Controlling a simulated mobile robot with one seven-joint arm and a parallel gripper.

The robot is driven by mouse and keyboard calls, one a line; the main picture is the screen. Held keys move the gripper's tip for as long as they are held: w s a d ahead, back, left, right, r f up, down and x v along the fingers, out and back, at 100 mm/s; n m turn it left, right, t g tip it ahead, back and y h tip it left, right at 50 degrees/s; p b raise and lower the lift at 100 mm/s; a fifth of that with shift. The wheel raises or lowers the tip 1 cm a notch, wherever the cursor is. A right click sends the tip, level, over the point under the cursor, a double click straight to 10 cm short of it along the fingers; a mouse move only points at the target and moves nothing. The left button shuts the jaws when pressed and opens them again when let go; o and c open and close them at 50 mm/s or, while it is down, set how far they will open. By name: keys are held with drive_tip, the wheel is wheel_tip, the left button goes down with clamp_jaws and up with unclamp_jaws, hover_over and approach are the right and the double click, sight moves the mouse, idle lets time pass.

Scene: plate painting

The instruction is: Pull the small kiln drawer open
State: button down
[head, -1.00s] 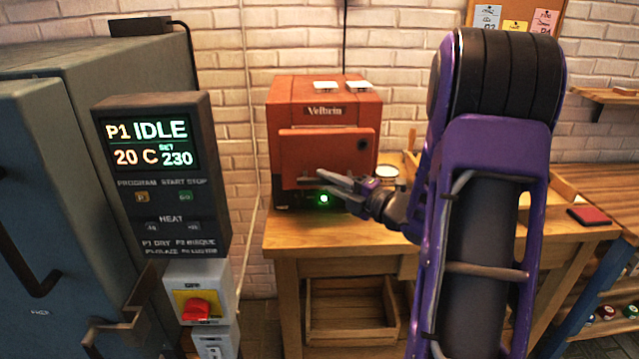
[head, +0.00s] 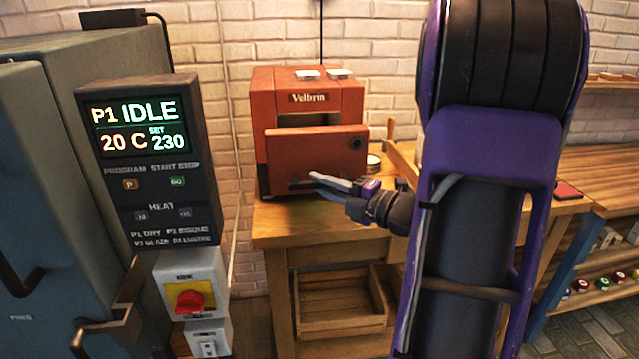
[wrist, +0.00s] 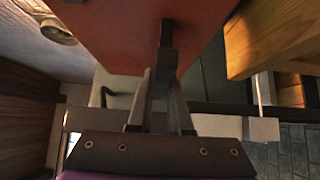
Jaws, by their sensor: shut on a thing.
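The small red kiln (head: 348,98), labelled Velbrin, stands on a wooden table. Its red drawer front (head: 315,152) stands out from the body, with a dark gap above it. My gripper (head: 318,182) is at the low edge of the front, at the dark bar handle (head: 296,184). In the wrist view my gripper (wrist: 163,62) has its fingers closed together on the dark handle (wrist: 166,35), against the red drawer front (wrist: 120,25). The inside of the drawer is mostly hidden behind its front.
A large grey-blue kiln with a control panel (head: 140,128) reading IDLE and a red switch (head: 189,301) stands at the left. The wooden table (head: 275,225) has a small round tin (head: 374,162) right of the kiln. Shelves stand at the far right.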

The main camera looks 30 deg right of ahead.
drive_tip(key=c, duration=0.8)
unclamp_jaws()
drive_tip(key=shift+c, duration=0.2)
drive_tip(key=v, duration=1.7)
drive_tip(key=shift+s, duration=0.25)
drive_tip(key=shift+w+d, duration=0.15)
